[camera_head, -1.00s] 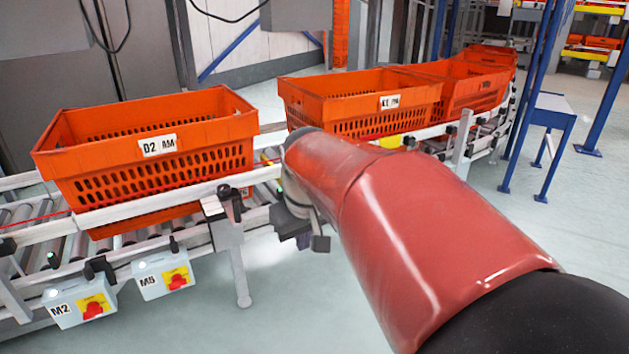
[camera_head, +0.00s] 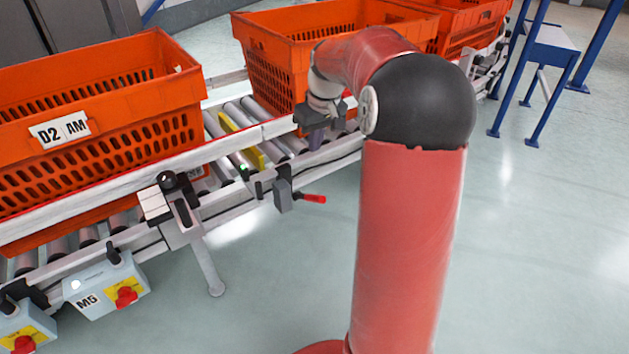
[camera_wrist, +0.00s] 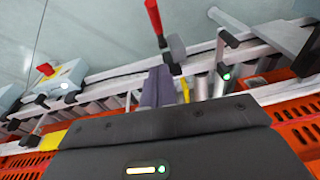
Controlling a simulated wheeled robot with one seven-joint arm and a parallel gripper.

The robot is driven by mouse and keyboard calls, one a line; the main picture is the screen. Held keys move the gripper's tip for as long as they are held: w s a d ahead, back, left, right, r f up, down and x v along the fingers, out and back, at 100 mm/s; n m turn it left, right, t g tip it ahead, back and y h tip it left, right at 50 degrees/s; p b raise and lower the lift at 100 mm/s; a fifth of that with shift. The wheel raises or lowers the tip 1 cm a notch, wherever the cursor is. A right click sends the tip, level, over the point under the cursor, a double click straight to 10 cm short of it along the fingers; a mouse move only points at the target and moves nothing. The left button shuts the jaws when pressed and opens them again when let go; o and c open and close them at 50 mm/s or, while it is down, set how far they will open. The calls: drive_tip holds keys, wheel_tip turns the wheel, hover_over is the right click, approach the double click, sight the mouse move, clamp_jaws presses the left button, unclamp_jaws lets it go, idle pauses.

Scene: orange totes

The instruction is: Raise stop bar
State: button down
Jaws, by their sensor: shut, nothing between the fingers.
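The yellow stop bar (camera_head: 256,157) lies across the rollers, low between them, in the gap between two totes. Part of it is hidden by the near white rail. A lever with a red handle (camera_head: 314,198) sticks out from the near side of the conveyor; it also shows at the top of the wrist view (camera_wrist: 153,15). My gripper (camera_head: 316,140) points down over the near rail, right of the bar and above the lever. In the wrist view its dark fingers (camera_wrist: 157,90) are shut and empty, with a yellow strip (camera_wrist: 185,90) just beside them.
An orange tote (camera_head: 95,125) marked D2 AM stands on the left of the conveyor. Another orange tote (camera_head: 268,70) is right behind my gripper. Grey control boxes with red knobs, such as M5 (camera_head: 107,292), hang off the near side. The floor in front is clear.

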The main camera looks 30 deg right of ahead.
drive_tip(key=shift+f, duration=0.15)
drive_tip(key=b, duration=0.2)
hover_over(309, 198)
drive_tip(key=w+d, duration=0.1)
drive_tip(key=w, duration=0.1)
drive_tip(key=f, duration=1)
drive_tip(key=shift+s+d+f, duration=0.15)
drive_tip(key=shift+s, duration=0.05)
drive_tip(key=shift+s+f, duration=0.75)
drive_tip(key=shift+f, duration=0.1)
drive_tip(key=shift+s+f, duration=0.3)
drive_tip(key=shift+f, duration=0.1)
drive_tip(key=shift+s+f, duration=0.1)
